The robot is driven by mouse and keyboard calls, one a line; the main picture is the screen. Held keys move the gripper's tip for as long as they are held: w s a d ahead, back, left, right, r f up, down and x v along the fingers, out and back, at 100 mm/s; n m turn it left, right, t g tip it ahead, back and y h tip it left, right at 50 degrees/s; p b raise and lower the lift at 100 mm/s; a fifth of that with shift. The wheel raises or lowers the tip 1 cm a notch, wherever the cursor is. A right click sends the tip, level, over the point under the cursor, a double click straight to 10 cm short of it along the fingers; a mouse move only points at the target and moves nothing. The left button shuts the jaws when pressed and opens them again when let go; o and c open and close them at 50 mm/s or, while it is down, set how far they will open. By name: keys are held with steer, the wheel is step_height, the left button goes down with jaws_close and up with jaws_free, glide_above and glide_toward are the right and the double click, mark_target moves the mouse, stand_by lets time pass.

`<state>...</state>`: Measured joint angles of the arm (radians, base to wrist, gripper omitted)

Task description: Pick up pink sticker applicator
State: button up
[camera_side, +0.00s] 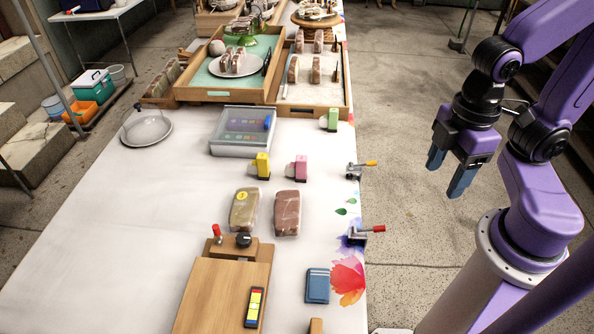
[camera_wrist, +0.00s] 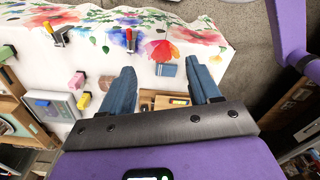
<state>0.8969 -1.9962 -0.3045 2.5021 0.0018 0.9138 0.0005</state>
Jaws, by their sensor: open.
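The pink sticker applicator (camera_side: 301,168) stands on the white table in the side view, with a white roll at its left. It also shows in the wrist view (camera_wrist: 77,80), left of my fingers. A yellow applicator (camera_side: 262,166) stands just to its left and a green one (camera_side: 332,118) farther back near the table's right edge. My gripper (camera_side: 448,174) is open and empty, out past the table's right edge, well apart from the pink applicator. Its two blue fingers (camera_wrist: 163,88) are spread in the wrist view.
Two wrapped loaves (camera_side: 287,212) lie in front of the applicators. Two clamps with red (camera_side: 366,233) and orange (camera_side: 360,168) handles sit on the right edge. A clear-lidded box (camera_side: 241,146) is behind. A wooden board (camera_side: 208,296) and blue pad (camera_side: 317,286) are at the front.

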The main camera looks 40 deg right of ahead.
steer(key=w+a+m, duration=0.1)
steer(key=w+a, duration=0.4)
steer(key=w, duration=0.4)
steer(key=m, duration=0.3)
glide_above(300, 158)
step_height(300, 158, down, 13)
step_height(300, 158, down, 16)
steer(key=shift+w+f, duration=0.1)
steer(key=c, duration=1.1)
